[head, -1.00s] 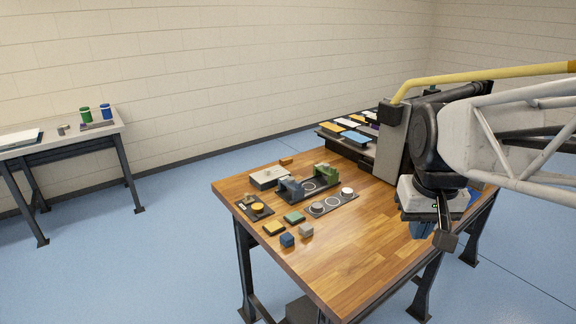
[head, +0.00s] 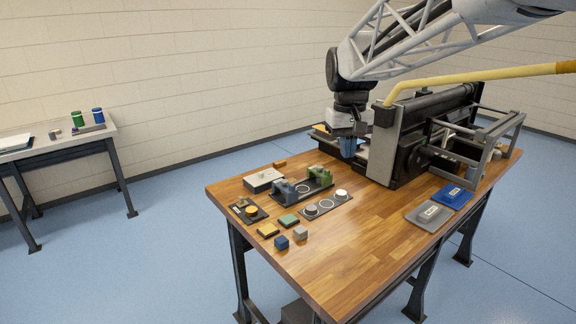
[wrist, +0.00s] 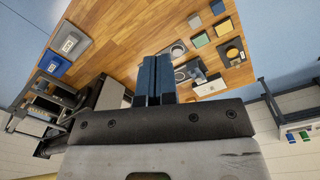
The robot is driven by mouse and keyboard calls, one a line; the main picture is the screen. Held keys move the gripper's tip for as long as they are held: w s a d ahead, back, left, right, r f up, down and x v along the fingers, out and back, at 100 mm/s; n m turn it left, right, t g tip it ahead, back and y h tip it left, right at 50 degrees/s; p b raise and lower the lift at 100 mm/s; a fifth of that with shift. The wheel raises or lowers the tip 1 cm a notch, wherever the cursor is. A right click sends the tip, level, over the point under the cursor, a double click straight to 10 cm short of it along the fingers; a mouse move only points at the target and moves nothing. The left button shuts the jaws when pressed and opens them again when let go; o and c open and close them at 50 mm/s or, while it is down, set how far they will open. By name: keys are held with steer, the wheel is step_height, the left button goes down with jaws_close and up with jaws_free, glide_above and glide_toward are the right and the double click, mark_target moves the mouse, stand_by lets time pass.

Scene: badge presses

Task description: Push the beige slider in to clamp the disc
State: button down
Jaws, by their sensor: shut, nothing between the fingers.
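A small dark plate (head: 258,219) near the table's left edge carries a yellow-orange disc (head: 251,211). A small beige piece (head: 241,203) sits at its back, probably the beige slider; it is too small to be sure. The plate also shows in the wrist view (wrist: 241,61), at upper right. My gripper (head: 348,155) points down, blue fingers shut and empty, in front of the grey machine, to the right of and apart from the plate. In the wrist view the shut fingers (wrist: 156,62) hide part of the table.
A dark fixture (head: 303,193) with blue and green blocks, a pale box (head: 263,180) and a disc strip (head: 326,206) stand between plate and gripper. Several small blocks lie in front. The large machine (head: 410,150) fills the back right.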

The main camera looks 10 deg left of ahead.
steer(key=w+a+f+n+g, duration=0.1)
steer(key=w+a+f, duration=0.1)
steer(key=w+a, duration=0.9)
steer(key=n+g+h, duration=0.2)
steer(key=n, duration=0.1)
glide_above(239, 203)
steer(key=w+d, duration=0.4)
steer(key=d, duration=0.1)
step_height(239, 203, down, 10)
steer(key=w+a+f+n, duration=0.1)
steer(key=w+a+f, duration=0.3)
steer(key=a+f, duration=0.5)
steer(key=a, duration=0.3)
steer(key=shift+a+f+h, duration=0.15)
steer(key=shift+h, duration=0.25)
steer(key=shift+f, duration=0.1)
steer(key=x, duration=1)
steer(key=shift+s, duration=0.1)
steer(key=shift+s+d, duration=0.65)
steer(key=shift+d, duration=0.05)
steer(key=shift+s+d, duration=0.7)
